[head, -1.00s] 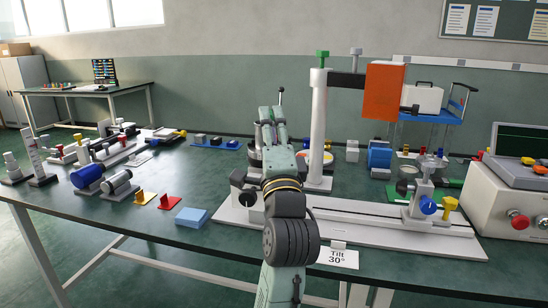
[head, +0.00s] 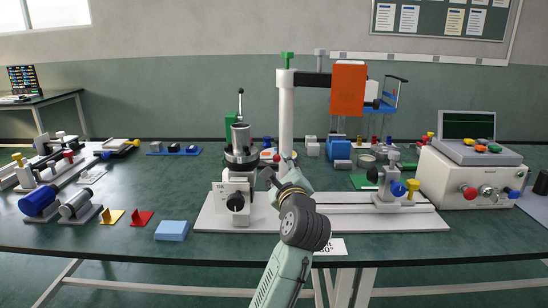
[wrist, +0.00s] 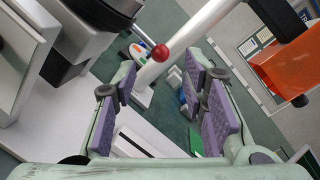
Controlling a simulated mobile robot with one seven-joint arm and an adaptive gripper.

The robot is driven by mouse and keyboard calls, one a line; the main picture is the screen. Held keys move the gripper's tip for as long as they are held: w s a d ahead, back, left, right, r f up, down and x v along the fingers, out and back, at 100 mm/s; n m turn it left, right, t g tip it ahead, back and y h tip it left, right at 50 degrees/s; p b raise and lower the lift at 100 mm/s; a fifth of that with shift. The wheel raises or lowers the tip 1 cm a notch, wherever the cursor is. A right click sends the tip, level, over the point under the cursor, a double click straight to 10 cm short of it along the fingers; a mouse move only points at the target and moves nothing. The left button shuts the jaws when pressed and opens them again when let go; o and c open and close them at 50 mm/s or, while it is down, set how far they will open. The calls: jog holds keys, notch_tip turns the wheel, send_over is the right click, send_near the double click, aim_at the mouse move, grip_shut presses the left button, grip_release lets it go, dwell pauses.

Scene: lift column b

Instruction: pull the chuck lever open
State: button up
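The dark chuck (head: 241,158) stands on a white tilting mount on the long white base, with a grey cylinder (head: 240,137) upright in it.
A white column (head: 286,115) rises behind the chuck, with an orange block (head: 348,90) on its arm. A clamp stand with a blue knob (head: 397,188) stands right on the base. A control box (head: 470,180) is farther right. A light blue block (head: 172,230) lies front left.

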aim_at(277, 159)
jog(key=w, duration=0.3)
jog(key=w+a+p, duration=0.1)
jog(key=w, duration=0.3)
jog(key=shift+w+a, duration=0.15)
jog(key=shift+a, duration=0.05)
jog(key=shift+c, duration=0.4)
jog(key=c, duration=0.5)
jog(key=shift+r, duration=0.1)
grip_shut()
jog(key=shift+r, duration=0.1)
